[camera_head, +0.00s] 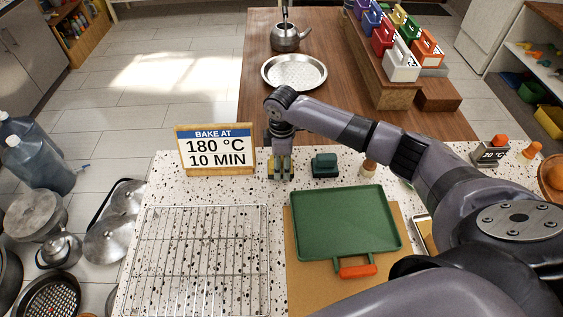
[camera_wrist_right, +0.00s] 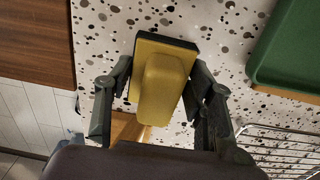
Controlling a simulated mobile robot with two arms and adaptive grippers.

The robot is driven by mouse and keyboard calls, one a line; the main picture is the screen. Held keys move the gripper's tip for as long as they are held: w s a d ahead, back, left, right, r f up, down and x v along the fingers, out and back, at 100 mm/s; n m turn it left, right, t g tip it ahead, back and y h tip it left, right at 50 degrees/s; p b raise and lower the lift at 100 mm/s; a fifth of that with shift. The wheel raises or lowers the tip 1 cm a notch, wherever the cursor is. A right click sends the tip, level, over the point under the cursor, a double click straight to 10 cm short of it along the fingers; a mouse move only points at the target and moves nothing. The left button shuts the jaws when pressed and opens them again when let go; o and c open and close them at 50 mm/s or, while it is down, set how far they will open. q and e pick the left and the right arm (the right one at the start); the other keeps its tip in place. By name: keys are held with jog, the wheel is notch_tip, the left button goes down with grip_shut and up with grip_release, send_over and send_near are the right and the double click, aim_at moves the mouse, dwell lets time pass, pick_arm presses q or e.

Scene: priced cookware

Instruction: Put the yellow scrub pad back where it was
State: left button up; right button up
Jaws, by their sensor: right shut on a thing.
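The yellow scrub pad (camera_wrist_right: 162,85) has a yellow grip on a dark base and shows between the fingers in the right wrist view. My right gripper (camera_head: 280,172) is shut on it, at the back of the speckled counter between the baking sign and a green scrub pad (camera_head: 325,165). In the head view the fingers mostly hide the yellow pad. It is at or just above the counter surface; I cannot tell whether it touches. My left gripper does not show in the head view.
The baking sign (camera_head: 216,148) stands close left of the gripper. A wire rack (camera_head: 200,255) and a green tray (camera_head: 345,220) on a brown board lie in front. A small wooden-handled item (camera_head: 369,168) stands right of the green pad. A wooden table (camera_head: 350,120) is behind.

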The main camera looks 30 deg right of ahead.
jog(key=o, duration=1)
jog(key=shift+f, duration=0.1)
jog(key=shift+o, duration=0.2)
notch_tip(320, 180, up, 12)
jog(key=shift+r+b, duration=0.2)
jog(key=shift+b, duration=0.7)
jog(key=shift+f, duration=0.1)
